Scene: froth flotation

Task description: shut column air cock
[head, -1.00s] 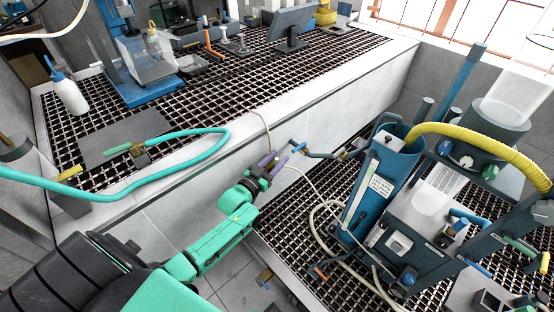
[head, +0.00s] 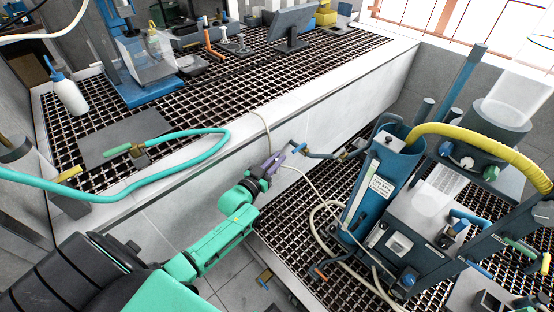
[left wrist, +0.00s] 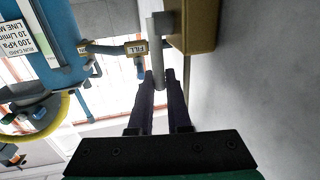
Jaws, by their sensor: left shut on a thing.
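My left gripper (head: 277,160), with purple fingers on a green arm, is beside the front wall of the raised bench. In the left wrist view its dark fingers (left wrist: 159,78) are shut on a grey rod-like piece (left wrist: 158,35) by a yellow block (left wrist: 201,22). I cannot tell for sure that this piece is the air cock's handle. A blue lever (head: 299,148) on a thin pipe is just right of the fingers. The blue column (head: 378,185) stands farther right. My right gripper is not in view.
A cream hose (head: 265,124) drops from the bench past my gripper to the lower grating. A teal hose (head: 195,172) lies along the bench edge. A yellow ribbed hose (head: 480,140) arches over the column. A white bottle (head: 70,95) stands at the left.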

